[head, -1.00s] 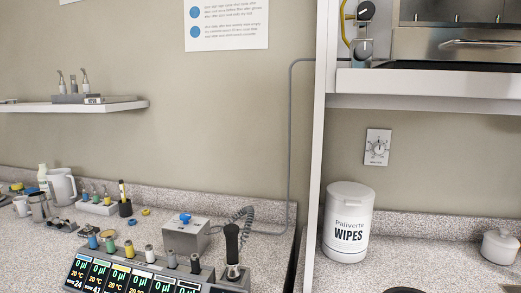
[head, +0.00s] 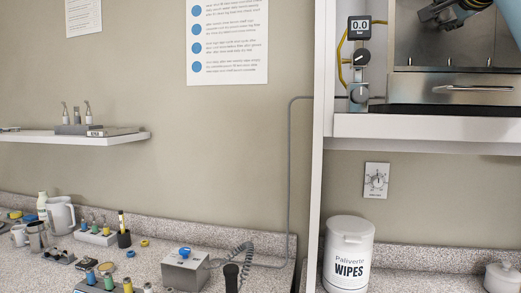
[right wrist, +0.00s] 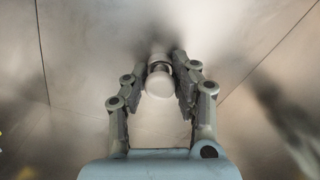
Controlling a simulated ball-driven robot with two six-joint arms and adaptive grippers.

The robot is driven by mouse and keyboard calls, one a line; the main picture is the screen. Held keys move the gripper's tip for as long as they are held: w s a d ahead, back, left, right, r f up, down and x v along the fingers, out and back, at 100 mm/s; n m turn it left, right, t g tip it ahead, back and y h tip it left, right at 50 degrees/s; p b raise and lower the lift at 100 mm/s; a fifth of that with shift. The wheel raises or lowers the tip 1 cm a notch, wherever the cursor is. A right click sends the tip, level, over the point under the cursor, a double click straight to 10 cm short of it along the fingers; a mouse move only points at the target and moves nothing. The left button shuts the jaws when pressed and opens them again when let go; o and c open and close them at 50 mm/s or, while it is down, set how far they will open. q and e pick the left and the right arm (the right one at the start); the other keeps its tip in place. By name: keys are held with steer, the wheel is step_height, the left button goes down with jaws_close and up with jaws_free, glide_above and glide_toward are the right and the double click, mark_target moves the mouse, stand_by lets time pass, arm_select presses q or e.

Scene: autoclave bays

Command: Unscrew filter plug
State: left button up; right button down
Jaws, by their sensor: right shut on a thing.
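My right gripper (head: 432,14) comes in at the top right corner of the head view, inside a metal-walled bay (head: 420,60). The right wrist view shows my right gripper (right wrist: 160,66) shut on a small pale round plug (right wrist: 159,84). One finger is on each side of it, and its rounded end faces the camera. A metal surface (right wrist: 90,60) lies behind it. In the head view the plug cannot be made out. My left gripper is not in view.
Below the bay front is a drawer with a bar handle (head: 480,88). A gauge reading 0.0 (head: 359,27) and valve knobs stand left of the bay. A wipes tub (head: 348,255) stands under the shelf. Lab tools crowd the left counter.

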steer(key=shift+f, duration=0.15)
steer(key=n+p, duration=0.2)
steer(key=n, duration=0.1)
steer(key=n+p, duration=0.1)
steer(key=shift+r+n, duration=0.25)
steer(key=shift+n, duration=0.15)
steer(key=shift+f+n+p, duration=0.15)
steer(key=shift+n+p, duration=0.4)
steer(key=shift+n, duration=0.45)
steer(key=shift+f, duration=0.1)
steer(key=n, duration=0.7)
